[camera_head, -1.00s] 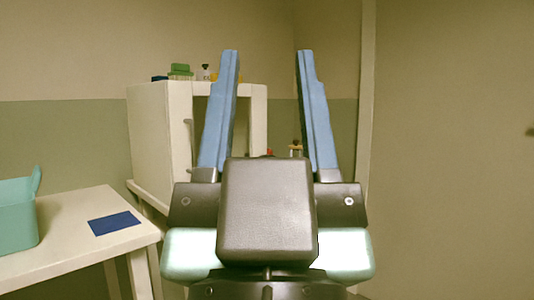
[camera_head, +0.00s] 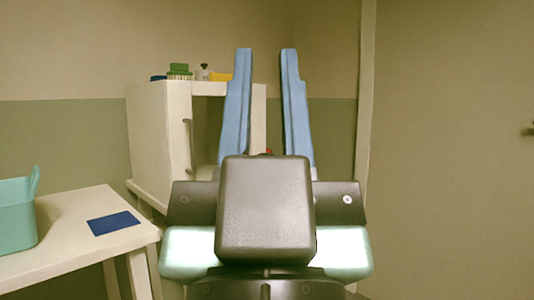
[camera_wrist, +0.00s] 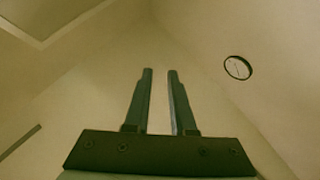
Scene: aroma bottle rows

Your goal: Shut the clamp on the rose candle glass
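My gripper (camera_head: 267,50) points up and away in the head view, its two blue fingers apart with a gap between them. In the wrist view my gripper (camera_wrist: 160,71) is also partly open, with nothing between the fingers. I cannot make out the rose candle glass in either view. A small red thing (camera_head: 269,151) shows low between the fingers, behind my gripper body; it is too small and too covered to identify.
A white cabinet (camera_head: 160,140) stands behind, with a green item (camera_head: 180,70), a small bottle (camera_head: 204,72) and a yellow item (camera_head: 221,76) on top. At left, a white table (camera_head: 65,245) holds a teal basket (camera_head: 15,215) and blue mat (camera_head: 114,223). A round clock (camera_wrist: 238,67) hangs on a wall.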

